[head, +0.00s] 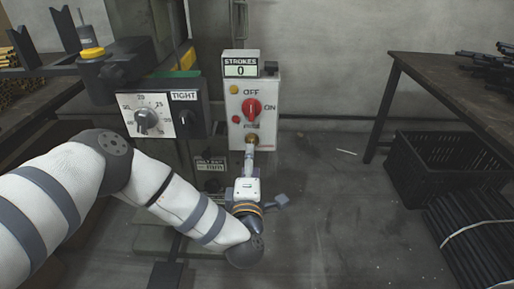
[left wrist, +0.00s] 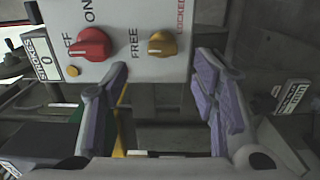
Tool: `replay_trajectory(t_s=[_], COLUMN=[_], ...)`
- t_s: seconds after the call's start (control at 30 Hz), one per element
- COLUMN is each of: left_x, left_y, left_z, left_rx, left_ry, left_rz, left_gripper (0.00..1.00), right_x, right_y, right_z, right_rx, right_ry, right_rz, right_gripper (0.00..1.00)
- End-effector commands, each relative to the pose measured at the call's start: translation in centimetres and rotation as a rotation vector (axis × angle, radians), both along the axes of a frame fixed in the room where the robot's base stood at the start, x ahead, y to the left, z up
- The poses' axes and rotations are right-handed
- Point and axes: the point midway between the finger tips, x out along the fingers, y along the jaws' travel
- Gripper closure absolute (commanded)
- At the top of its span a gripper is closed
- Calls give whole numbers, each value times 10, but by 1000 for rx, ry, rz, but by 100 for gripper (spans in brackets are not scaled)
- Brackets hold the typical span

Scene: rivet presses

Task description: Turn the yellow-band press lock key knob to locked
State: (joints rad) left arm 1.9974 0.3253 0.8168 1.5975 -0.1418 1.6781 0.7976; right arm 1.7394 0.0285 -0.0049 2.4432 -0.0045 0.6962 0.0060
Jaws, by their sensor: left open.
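The lock key knob is a small brass knob (left wrist: 161,45) low on the white control box (left wrist: 135,68). In the left wrist view its grip lies lengthwise toward the FREE label (left wrist: 134,43), and the LOCKED label (left wrist: 181,15) is off to its upper right. In the head view the knob (head: 251,139) is partly hidden by my gripper. My left gripper (left wrist: 168,85) is open and empty, its fingers spread below the knob in the wrist view, apart from it. It also shows in the head view (head: 250,154), just below the knob.
A red ON/OFF knob (left wrist: 93,44) sits beside the brass knob. The head view shows a STROKES counter (head: 240,65) on top, a TIGHT dial panel (head: 146,115) to the left, and a dark table (head: 440,80) and black crate (head: 440,170) to the right.

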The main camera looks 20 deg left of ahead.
Motion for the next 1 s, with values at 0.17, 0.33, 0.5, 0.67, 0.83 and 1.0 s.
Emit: replay_trajectory(t_s=[0.17,0.33,0.5,0.67,0.83,1.0], left_x=[41,64,70,70,70,70], left_y=[12,18,20,20,19,19], left_z=[-3,-3,-2,-1,-2,-1], left_rx=[3,3,2,3,4,5], left_ry=[2,5,6,5,5,6], left_rz=[0,-2,-4,-4,-4,-4], left_gripper=[47,47,47,49,87,95], right_x=[-3,-4,-4,-4,-4,-4], right_y=[0,0,0,0,0,0], right_z=[-9,-13,-14,-13,-13,-13], right_rx=[0,0,0,0,0,0], right_ry=[11,15,16,16,15,15], right_rz=[0,0,0,0,0,0], right_gripper=[60,60,60,60,60,60])
